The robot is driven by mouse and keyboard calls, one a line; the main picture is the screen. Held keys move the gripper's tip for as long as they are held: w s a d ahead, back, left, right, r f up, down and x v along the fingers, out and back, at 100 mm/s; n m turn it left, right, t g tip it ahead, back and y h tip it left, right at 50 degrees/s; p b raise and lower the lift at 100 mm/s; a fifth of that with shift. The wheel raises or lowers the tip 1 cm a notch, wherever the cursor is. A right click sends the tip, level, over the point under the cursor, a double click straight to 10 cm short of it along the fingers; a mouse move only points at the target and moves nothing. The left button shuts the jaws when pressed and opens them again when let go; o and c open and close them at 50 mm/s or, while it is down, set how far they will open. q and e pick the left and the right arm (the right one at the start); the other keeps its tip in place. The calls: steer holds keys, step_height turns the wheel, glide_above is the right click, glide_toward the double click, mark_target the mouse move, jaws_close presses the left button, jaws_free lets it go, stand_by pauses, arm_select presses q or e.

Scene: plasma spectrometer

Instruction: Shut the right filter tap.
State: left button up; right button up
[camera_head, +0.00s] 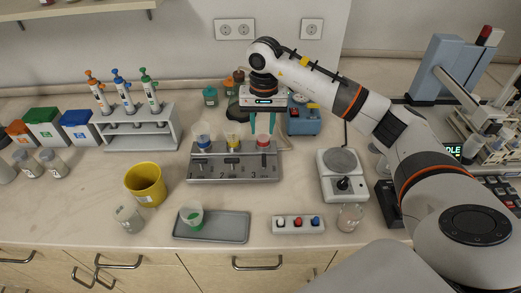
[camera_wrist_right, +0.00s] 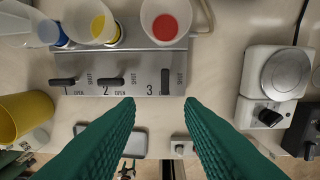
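The filter stand (camera_head: 213,172) is a grey metal block with three numbered taps and coloured cups on top. Its right filter tap (camera_wrist_right: 165,82), by number 3, has a black lever lying up-down in the wrist view; it also shows in the head view (camera_head: 264,163). The levers of tap 1 (camera_wrist_right: 62,81) and tap 2 (camera_wrist_right: 112,81) lie crosswise. My right gripper (camera_wrist_right: 160,104) has green fingers spread wide and empty, just in front of and above the right tap, not touching it. In the head view the right gripper (camera_head: 263,140) is over the stand's right end. My left gripper is not in view.
A red-filled cup (camera_wrist_right: 166,22) stands behind the right tap. A hotplate (camera_head: 343,175) is to the right. A grey tray (camera_head: 230,228) and a switch block (camera_head: 298,224) lie in front. A yellow beaker (camera_head: 146,184) stands left. The bench directly before the stand is clear.

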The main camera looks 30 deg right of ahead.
mark_target(264, 158)
steer(key=f+p, duration=0.1)
steer(key=f, duration=0.2)
steer(key=f+p, duration=0.2)
steer(key=f, duration=0.2)
steer(key=f+p, duration=0.1)
steer(key=f, duration=0.2)
steer(key=shift+s+d+f, duration=0.15)
steer(key=shift+d+f, duration=0.1)
steer(key=shift+f, duration=0.6)
jaws_close()
